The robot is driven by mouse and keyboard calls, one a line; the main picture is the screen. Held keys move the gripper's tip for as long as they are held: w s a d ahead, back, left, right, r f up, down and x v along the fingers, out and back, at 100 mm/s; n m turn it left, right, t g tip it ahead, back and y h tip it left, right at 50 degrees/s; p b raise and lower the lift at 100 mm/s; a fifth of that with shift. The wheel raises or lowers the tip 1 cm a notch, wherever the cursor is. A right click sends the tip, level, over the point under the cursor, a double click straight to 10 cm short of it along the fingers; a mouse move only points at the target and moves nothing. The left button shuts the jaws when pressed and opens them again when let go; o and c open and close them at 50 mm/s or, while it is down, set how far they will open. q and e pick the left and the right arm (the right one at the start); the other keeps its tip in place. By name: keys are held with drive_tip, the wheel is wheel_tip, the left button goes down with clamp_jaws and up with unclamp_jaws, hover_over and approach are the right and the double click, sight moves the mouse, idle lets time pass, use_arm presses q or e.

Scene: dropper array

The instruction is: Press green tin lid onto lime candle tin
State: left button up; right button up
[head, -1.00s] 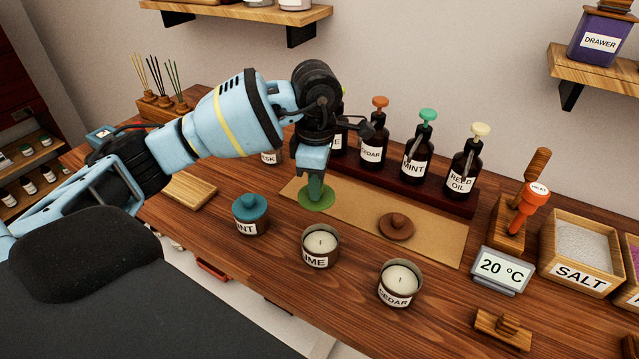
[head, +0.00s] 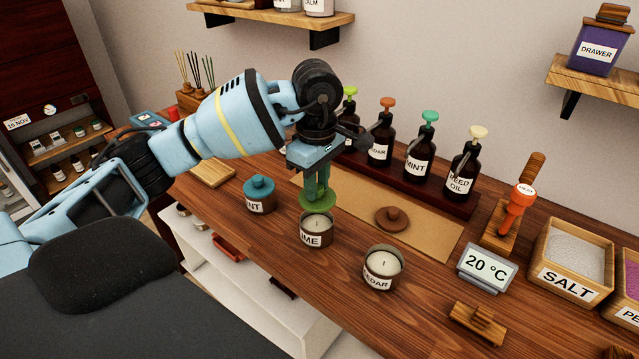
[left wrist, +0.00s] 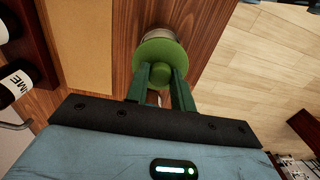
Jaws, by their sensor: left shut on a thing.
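My left gripper (head: 317,185) is shut on the knob of the green tin lid (head: 317,202). The lid is a round green disc with a knob. In the head view it appears just above the back edge of the lime candle tin (head: 316,232), an open tin with a white candle and a label reading "IME". In the left wrist view the lid (left wrist: 160,54) covers most of the tin's opening, and part of the tin's rim (left wrist: 158,36) shows past it. The lid is not seated on the tin. My right gripper is not in view.
The mint tin (head: 259,197) with its teal lid stands to the left. The open cedar tin (head: 383,270) stands to the right. A brown lid (head: 391,219) lies on the tan mat (head: 430,239). Pump bottles (head: 421,158) stand behind on a dark tray.

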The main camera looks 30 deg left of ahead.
sight(317, 206)
use_arm(q)
drive_tip(key=shift+a, duration=0.1)
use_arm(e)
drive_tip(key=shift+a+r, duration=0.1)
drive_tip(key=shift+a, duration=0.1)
